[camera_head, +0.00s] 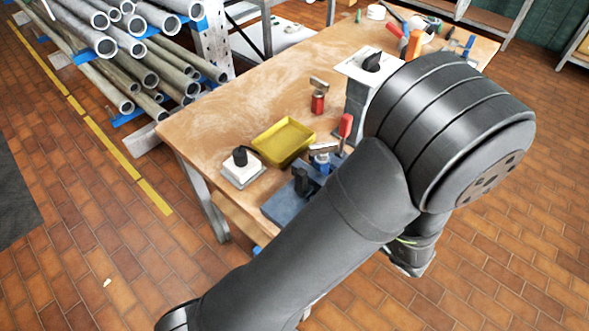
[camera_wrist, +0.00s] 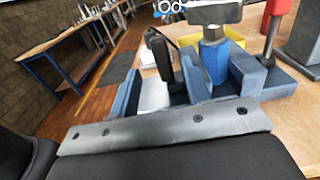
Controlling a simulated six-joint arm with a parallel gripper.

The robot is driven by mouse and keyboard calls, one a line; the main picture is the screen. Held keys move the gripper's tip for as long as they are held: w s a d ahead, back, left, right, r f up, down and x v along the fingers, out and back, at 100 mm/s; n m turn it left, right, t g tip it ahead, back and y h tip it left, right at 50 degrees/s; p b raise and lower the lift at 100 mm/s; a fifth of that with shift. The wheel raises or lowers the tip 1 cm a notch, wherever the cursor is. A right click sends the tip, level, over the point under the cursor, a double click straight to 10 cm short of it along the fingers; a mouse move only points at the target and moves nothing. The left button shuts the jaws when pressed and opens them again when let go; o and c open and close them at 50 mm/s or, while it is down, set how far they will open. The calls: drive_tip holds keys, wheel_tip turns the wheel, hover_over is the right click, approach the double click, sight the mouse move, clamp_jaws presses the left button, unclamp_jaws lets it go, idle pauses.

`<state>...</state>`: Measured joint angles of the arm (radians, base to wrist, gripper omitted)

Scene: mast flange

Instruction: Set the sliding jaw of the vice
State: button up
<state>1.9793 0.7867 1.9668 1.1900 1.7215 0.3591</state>
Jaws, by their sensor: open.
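The vice (camera_head: 285,207) is blue-grey and sits at the bench's near edge, partly hidden behind my arm. In the wrist view the vice (camera_wrist: 247,72) shows upright blue blocks and a black upright piece (camera_wrist: 158,58). I cannot tell for certain which block is the sliding jaw. A blue part with a grey crosspiece on top (camera_wrist: 214,60) stands upright among the blocks; it also shows in the head view (camera_head: 320,163). My gripper (camera_head: 411,266) hangs below my wrist, right of the vice and apart from it, mostly hidden. The dark body and bolted grey bar fill the lower wrist view.
A yellow tray (camera_head: 283,141), a white plate with a black knob (camera_head: 242,168), a red part with a grey top (camera_head: 318,102) and a red handle (camera_head: 346,125) stand near the vice. Pipes on a rack (camera_head: 130,45) lie left. The bench's left end (camera_head: 200,125) is clear.

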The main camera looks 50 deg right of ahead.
sight(305, 179)
drive_tip(key=w, duration=1)
drive_tip(key=shift+w, duration=0.1)
clamp_jaws()
